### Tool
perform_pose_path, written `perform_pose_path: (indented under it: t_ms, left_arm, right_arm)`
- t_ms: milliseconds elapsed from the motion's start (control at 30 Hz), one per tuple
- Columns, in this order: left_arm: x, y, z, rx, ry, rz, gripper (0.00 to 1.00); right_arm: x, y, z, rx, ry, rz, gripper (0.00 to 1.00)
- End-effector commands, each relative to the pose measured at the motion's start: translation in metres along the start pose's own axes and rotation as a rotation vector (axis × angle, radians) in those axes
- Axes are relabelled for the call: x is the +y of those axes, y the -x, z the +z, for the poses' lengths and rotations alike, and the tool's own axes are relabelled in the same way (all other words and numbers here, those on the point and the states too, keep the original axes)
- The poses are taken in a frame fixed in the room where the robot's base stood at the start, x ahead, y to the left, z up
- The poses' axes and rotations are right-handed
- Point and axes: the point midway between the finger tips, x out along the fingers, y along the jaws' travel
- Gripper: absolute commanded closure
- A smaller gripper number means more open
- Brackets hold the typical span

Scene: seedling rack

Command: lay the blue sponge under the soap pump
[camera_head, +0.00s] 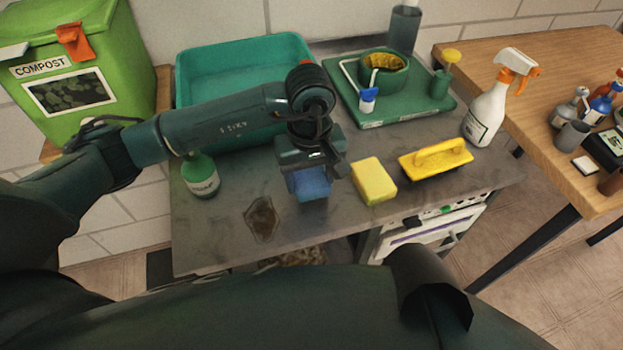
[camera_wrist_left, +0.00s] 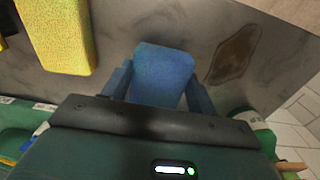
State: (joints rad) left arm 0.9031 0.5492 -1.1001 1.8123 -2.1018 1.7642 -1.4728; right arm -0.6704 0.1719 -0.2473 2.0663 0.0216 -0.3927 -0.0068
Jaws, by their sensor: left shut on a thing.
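The blue sponge (camera_head: 311,185) is between the fingers of my left gripper (camera_head: 308,165), which is shut on it. The wrist view also shows the sponge (camera_wrist_left: 162,75) gripped between both fingers (camera_wrist_left: 160,92). It is over the front middle of the grey counter; I cannot tell whether it touches the surface. A green bottle (camera_head: 201,180) with a pale label, likely the soap pump, stands upright to the left, its top partly hidden by my left arm. Its side also shows in the wrist view (camera_wrist_left: 248,119). My right gripper is not in view.
A brown stain (camera_head: 263,219) lies between bottle and sponge on the counter (camera_head: 225,235). A yellow sponge (camera_head: 374,180) and yellow-handled tool (camera_head: 436,160) are to the right. A teal basin (camera_head: 240,55) and green tray (camera_head: 400,112) stand behind. A spray bottle (camera_head: 488,112) stands far right.

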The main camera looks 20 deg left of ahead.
Motion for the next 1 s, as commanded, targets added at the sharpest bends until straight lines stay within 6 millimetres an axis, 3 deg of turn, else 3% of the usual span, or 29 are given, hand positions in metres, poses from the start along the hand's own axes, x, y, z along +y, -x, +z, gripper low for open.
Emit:
perform_pose_path:
  t_ms: [133,500,533,600,767,1000]
  left_arm:
    - [0.000,-0.019,0.001,-0.003,0.000,-0.002,0.63]
    - [0.000,-0.026,0.000,0.000,-0.001,0.000,0.63]
    - [0.000,-0.024,0.000,0.000,-0.001,0.000,0.40]
    - [0.000,-0.024,0.000,0.000,-0.001,-0.001,0.34]
    - [0.000,-0.023,0.000,0.000,-0.001,-0.001,0.21]
    - [0.000,-0.023,0.000,-0.001,-0.001,0.000,0.20]
  right_arm:
    - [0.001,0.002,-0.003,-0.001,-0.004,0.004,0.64]
    - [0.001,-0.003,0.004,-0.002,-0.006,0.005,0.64]
    - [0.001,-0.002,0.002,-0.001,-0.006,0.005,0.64]
    - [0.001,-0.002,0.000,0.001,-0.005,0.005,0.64]
    - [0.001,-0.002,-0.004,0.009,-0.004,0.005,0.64]
    - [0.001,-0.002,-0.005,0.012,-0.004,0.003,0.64]
